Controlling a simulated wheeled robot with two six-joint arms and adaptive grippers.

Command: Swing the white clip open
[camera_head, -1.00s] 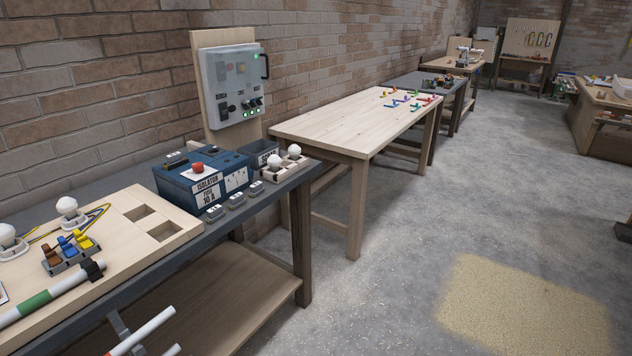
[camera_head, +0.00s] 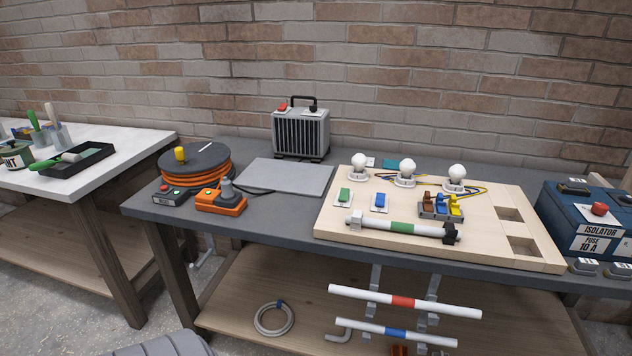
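A wooden board (camera_head: 480,215) lies on the dark workbench. Along its front edge lies a white tube with a green band (camera_head: 420,229). A small whitish-grey clip (camera_head: 356,219) sits at the tube's left end, and a black clip (camera_head: 449,235) sits at its right end. The whitish clip is small in the picture, and I cannot tell whether it is closed around the tube. Neither of my grippers shows in the head view.
Three white bulbs (camera_head: 405,170), green and blue switches (camera_head: 380,202) and coloured levers (camera_head: 441,206) stand behind the tube. A blue isolator box (camera_head: 590,230) is at right. An orange cable reel (camera_head: 196,165) and grey plate (camera_head: 287,177) are left. Tubes (camera_head: 404,302) hang below the bench front.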

